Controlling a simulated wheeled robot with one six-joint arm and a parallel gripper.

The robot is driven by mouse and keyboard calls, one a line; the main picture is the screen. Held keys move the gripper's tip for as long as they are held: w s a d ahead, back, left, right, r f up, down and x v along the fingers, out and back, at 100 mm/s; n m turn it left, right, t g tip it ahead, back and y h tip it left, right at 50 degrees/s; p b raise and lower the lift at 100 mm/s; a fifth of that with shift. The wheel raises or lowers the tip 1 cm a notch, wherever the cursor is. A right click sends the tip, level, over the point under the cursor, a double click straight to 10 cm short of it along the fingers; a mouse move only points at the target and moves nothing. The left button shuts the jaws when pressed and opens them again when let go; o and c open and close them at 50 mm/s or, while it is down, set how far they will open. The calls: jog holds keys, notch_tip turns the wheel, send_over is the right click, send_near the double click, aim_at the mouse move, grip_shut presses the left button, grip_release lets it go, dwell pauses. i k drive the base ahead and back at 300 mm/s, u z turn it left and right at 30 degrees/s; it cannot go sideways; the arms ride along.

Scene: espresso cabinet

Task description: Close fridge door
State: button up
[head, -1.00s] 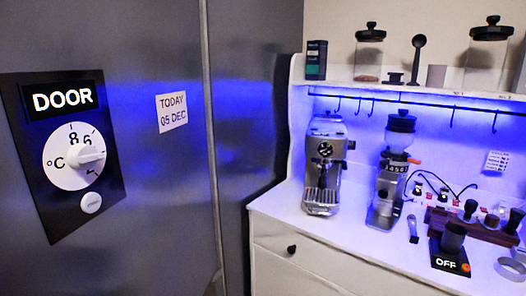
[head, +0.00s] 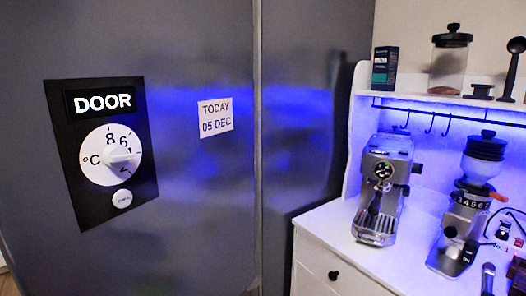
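The grey metal fridge door (head: 200,190) fills the left half of the head view. It bears a black panel (head: 85,205) with a lit "DOOR" display (head: 103,102), a white temperature dial (head: 100,170) and a round white button (head: 122,199) below. A paper note (head: 215,117) reading "TODAY 05 DEC" is stuck on it. A vertical edge (head: 258,150) separates this front from a grey side surface (head: 300,120) on its right. I cannot tell from this view whether the door is fully shut. My gripper is not in view.
A white cabinet (head: 315,225) stands right of the fridge, bearing an espresso machine (head: 382,185) and a grinder (head: 468,205). Its upper shelf holds a dark box (head: 385,68) and a glass jar (head: 449,65). A sliver of floor shows at the lower left.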

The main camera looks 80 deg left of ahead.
aim_at(171, 83)
jog(key=u, duration=2.85)
jog(key=i, duration=0.5)
jog(key=z, duration=0.05)
jog(key=k, duration=0.5)
jog(key=z, duration=0.1)
